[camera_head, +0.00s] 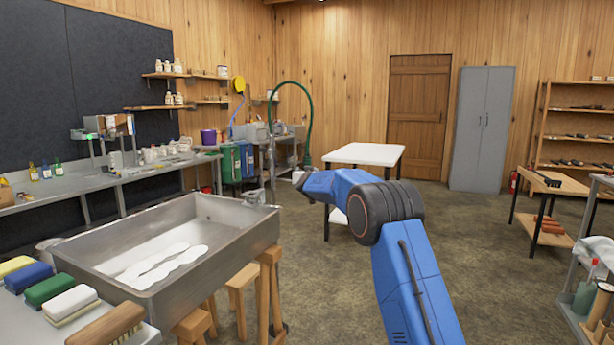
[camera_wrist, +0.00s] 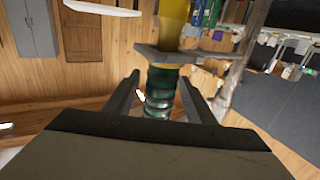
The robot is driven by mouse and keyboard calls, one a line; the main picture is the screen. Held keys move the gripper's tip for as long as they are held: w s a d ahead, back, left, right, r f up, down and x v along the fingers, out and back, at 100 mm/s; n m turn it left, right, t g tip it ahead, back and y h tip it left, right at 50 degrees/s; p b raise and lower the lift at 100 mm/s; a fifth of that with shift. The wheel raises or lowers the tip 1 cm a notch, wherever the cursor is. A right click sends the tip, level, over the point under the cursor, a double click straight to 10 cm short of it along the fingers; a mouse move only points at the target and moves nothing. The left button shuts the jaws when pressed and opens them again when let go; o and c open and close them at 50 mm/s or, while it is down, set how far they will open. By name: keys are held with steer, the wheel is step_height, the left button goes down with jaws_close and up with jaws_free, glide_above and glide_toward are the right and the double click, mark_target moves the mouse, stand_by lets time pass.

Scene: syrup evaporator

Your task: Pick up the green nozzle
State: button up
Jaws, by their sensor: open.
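The green nozzle (camera_wrist: 159,92) is a dark green, ribbed, shiny piece in the middle of the wrist view. It shows between the two fingers of my gripper (camera_wrist: 158,80), below a grey bracket and a yellow part (camera_wrist: 174,22). My gripper is open, with a gap visible on both sides of the nozzle; I cannot tell how deep it sits between them. In the head view my gripper (camera_head: 299,176) is small, at the far end of my blue arm, close to the lower end of a green hose (camera_head: 309,130). The nozzle itself is not clear there.
A steel basin (camera_head: 225,240) on wooden legs stands at the left, with coloured blocks and a brush (camera_head: 106,326) in front. A white table (camera_head: 365,154) stands just behind my arm. A cluttered counter (camera_head: 110,180) runs along the left wall.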

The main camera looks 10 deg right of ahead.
steer(key=shift+w+d, duration=0.1)
steer(key=shift+w, duration=0.6)
steer(key=c, duration=1.2)
steer(key=shift+r, duration=0.1)
steer(key=shift+r, duration=5)
